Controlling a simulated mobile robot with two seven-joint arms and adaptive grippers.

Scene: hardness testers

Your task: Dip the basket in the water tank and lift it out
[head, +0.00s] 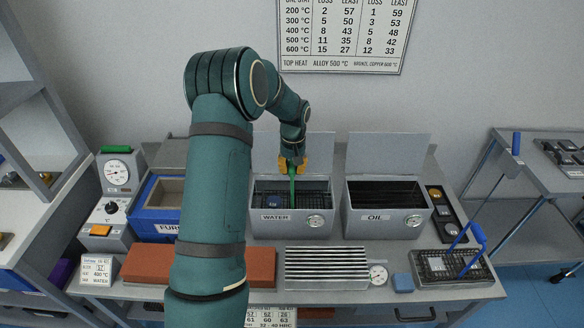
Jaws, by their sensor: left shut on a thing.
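The grey water tank (335,190), labelled WATER, stands on the bench with its lid raised at the back. My left gripper (292,166), with orange fingers, is above the tank and shut on the upright green handle (293,188) of a basket. The handle reaches down into the tank opening, where dark wire mesh of the basket (313,189) and a small blue block (272,200) show. How deep the basket sits, and where the water surface is, I cannot tell. My right gripper is out of view.
The oil tank (388,222) stands right beside the water tank. A mesh tray with a blue handle (478,236) is at the front right. A slatted rack (326,267), dial gauge (378,275) and red-brown block (262,265) lie in front. A blue furnace box (150,215) is left.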

